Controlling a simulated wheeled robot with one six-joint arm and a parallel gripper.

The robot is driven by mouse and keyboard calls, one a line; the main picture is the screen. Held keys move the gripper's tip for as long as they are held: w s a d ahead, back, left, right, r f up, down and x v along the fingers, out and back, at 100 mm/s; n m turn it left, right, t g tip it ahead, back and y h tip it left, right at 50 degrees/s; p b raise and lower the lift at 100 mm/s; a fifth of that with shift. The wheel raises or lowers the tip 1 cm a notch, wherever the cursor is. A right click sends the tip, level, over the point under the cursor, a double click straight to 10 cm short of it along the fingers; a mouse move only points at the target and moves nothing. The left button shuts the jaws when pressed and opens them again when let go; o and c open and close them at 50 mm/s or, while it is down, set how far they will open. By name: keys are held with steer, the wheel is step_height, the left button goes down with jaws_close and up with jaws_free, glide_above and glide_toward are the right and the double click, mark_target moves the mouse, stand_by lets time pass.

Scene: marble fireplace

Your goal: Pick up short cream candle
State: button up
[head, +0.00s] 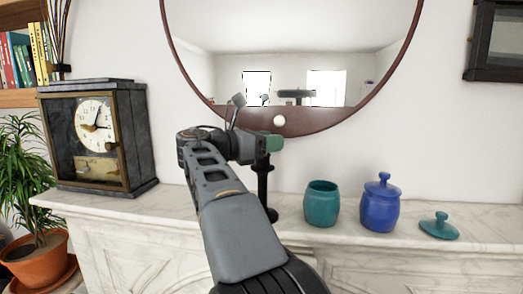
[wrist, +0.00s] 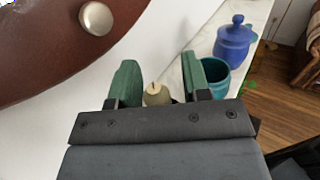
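The short cream candle (wrist: 157,97) shows in the wrist view, with its wick up, between my gripper's two green fingers. My gripper (wrist: 158,78) is open, with a gap between each finger and the candle. In the head view my gripper (head: 271,143) is at the top of a black candlestick (head: 264,187) on the mantel. The candle cannot be made out there, hidden by my gripper and arm. The candle's lower part is hidden in the wrist view by my gripper body.
A teal jar (head: 321,204), a blue lidded jar (head: 380,205) and a teal lid (head: 439,227) are to the right on the marble mantel (head: 345,234). A dark clock (head: 97,136) stands left. A round mirror (head: 290,55) hangs close behind my gripper.

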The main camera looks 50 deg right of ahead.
jaws_close()
steer(key=shift+r, duration=0.15)
